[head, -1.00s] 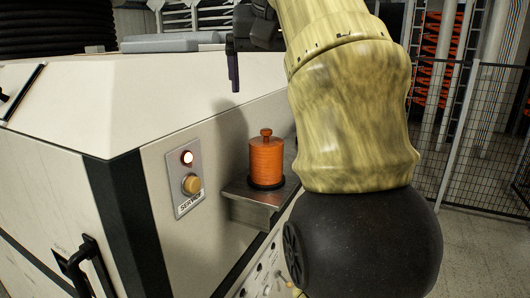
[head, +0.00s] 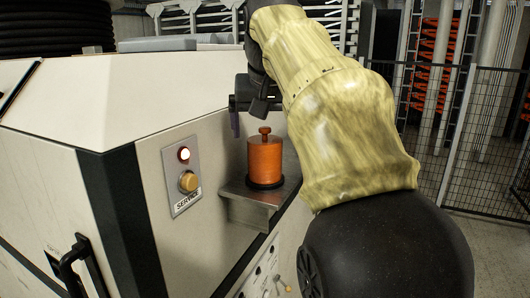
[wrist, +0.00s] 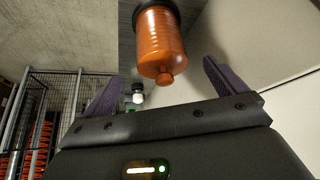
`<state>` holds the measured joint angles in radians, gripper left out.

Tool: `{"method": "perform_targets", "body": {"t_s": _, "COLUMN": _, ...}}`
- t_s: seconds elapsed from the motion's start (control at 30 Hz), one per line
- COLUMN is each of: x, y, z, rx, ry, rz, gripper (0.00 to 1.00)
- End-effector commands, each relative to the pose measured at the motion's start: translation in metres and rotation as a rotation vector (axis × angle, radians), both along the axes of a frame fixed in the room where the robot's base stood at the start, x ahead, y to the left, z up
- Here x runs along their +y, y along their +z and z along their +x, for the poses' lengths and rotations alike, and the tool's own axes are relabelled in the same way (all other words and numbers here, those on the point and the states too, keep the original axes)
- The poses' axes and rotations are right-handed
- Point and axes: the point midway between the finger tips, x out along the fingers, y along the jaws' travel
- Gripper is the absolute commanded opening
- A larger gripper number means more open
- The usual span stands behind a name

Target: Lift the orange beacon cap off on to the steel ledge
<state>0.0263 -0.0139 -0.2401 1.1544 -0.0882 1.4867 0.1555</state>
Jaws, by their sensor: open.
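The orange beacon cap (head: 265,160) is a ribbed cylinder with a small knob on top. It stands upright on a dark round base on the steel ledge (head: 238,211), which juts from the cream cabinet wall. In the wrist view the cap (wrist: 160,42) appears upside down, its knob pointing toward my gripper (wrist: 158,76). The two purple fingers are open, spread wider than the cap, with nothing between them. In the head view my gripper (head: 237,127) is above and slightly left of the knob, apart from it. Its far finger is not clearly visible there.
A service panel (head: 183,176) with a lit lamp and yellow knob is on the cabinet wall left of the ledge. A switch panel (head: 262,275) is below. Bare ledge shows in front of the cap. A mesh fence (head: 445,140) stands at right.

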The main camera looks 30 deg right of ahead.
Motion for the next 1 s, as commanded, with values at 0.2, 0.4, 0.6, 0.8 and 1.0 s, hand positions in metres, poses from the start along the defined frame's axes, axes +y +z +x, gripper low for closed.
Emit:
{"method": "perform_targets", "body": {"t_s": 0.2, "x": 0.000, "y": 0.000, "z": 0.000, "rx": 0.000, "ry": 0.000, "rz": 0.000, "gripper": 0.96}}
{"method": "perform_targets", "body": {"t_s": 0.4, "x": -0.003, "y": -0.010, "z": 0.009, "rx": 0.002, "ry": 0.000, "rz": 0.000, "gripper": 0.96}}
{"method": "perform_targets", "body": {"t_s": 0.6, "x": -0.005, "y": -0.033, "z": 0.026, "rx": 0.004, "ry": 0.006, "rz": 0.001, "gripper": 0.96}}
{"method": "perform_targets", "body": {"t_s": 0.8, "x": -0.009, "y": -0.042, "z": 0.030, "rx": -0.001, "ry": 0.004, "rz": -0.001, "gripper": 0.96}}
{"method": "perform_targets", "body": {"t_s": 1.0, "x": -0.010, "y": -0.042, "z": 0.029, "rx": -0.001, "ry": 0.001, "rz": 0.000, "gripper": 0.96}}
